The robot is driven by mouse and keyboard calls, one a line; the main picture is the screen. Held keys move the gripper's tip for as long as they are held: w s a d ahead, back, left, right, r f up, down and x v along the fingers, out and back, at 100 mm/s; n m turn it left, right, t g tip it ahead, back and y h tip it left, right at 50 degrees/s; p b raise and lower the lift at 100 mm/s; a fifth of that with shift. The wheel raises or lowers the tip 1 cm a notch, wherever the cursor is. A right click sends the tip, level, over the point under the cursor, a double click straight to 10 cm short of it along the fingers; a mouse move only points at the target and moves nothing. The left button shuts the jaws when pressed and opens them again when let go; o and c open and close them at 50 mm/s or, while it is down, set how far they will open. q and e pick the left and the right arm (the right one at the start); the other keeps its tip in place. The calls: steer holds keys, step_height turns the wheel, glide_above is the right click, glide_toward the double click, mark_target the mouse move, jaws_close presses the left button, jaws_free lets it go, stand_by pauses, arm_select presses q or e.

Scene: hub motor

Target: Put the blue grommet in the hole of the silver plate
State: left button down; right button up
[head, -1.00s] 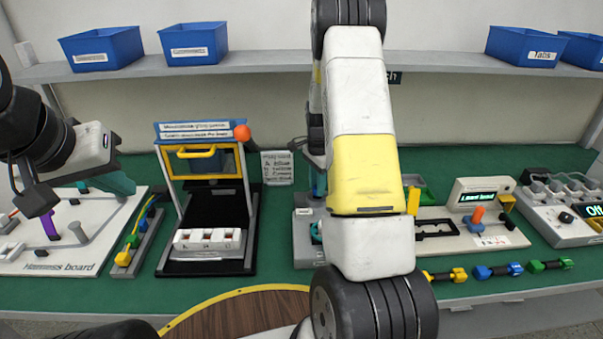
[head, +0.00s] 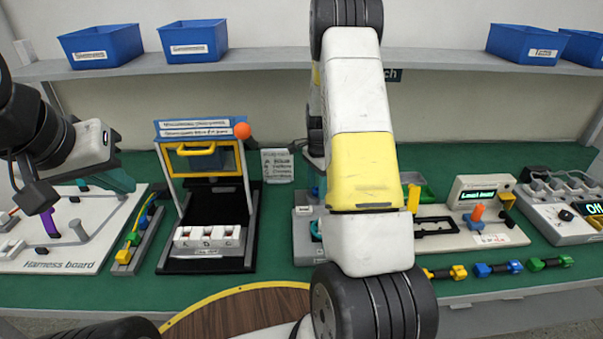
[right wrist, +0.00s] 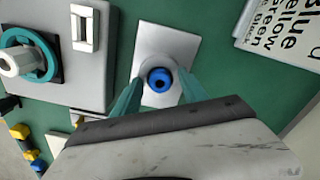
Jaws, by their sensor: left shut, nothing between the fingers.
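In the right wrist view the blue grommet (right wrist: 160,79) is a small blue ring with a dark centre. It shows against the round pale middle of the silver plate (right wrist: 180,44), and the plate's hole is hidden. I cannot tell how deep the grommet sits. In the head view my right arm hides that gripper, the grommet and the plate. My left gripper (head: 118,181) is shut and empty above the harness board.
The harness board (head: 85,267) lies at the left, beside a black stand with a yellow handle (head: 196,150). A printed card (right wrist: 285,30) lies near the plate. A grey block with a teal ring (right wrist: 30,55) is left of it. Blue bins (head: 193,42) stand on the shelf.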

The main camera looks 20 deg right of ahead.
step_height(320, 180, up, 8)
steer(key=shift+f, duration=0.1)
stand_by(0.6)
